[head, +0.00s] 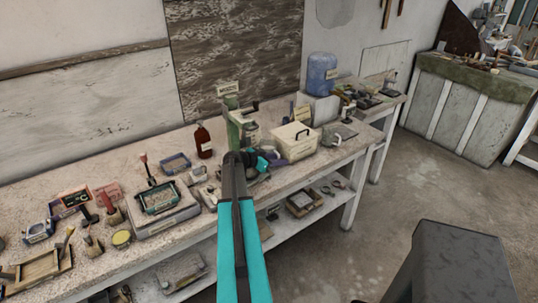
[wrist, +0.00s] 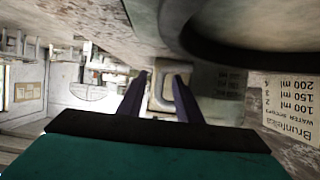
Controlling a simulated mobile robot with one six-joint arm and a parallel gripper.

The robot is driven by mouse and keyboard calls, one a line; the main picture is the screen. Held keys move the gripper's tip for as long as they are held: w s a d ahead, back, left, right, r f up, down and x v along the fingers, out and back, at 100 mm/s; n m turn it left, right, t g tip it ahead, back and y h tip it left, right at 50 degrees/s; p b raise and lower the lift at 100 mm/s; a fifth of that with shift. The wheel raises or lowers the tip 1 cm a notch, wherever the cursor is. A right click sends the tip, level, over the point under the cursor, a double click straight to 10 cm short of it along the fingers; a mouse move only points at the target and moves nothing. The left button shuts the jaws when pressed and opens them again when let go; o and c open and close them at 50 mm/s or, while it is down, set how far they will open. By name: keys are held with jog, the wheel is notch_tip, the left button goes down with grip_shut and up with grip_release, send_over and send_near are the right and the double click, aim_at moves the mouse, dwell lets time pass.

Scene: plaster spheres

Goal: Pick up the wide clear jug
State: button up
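The wide clear jug (head: 251,132) stands on the long bench beside the green hand-cranked device, partly hidden behind my wrist in the head view. In the wrist view, which is upside down, its pale looped handle (wrist: 186,98) is directly ahead of my gripper (wrist: 164,76). The two dark fingers are apart, with a gap between the tips, near the handle. I cannot tell whether they touch it.
A white lidded box (head: 296,142) stands close on the right. The green cranked device (head: 235,128) and a brown bottle (head: 203,140) stand on the left. A printed measure label (wrist: 292,110) is at the right in the wrist view. Small tools crowd the bench's left part.

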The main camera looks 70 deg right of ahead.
dwell(0.3)
grip_shut()
jog(key=shift+r, duration=0.1)
dwell(1.2)
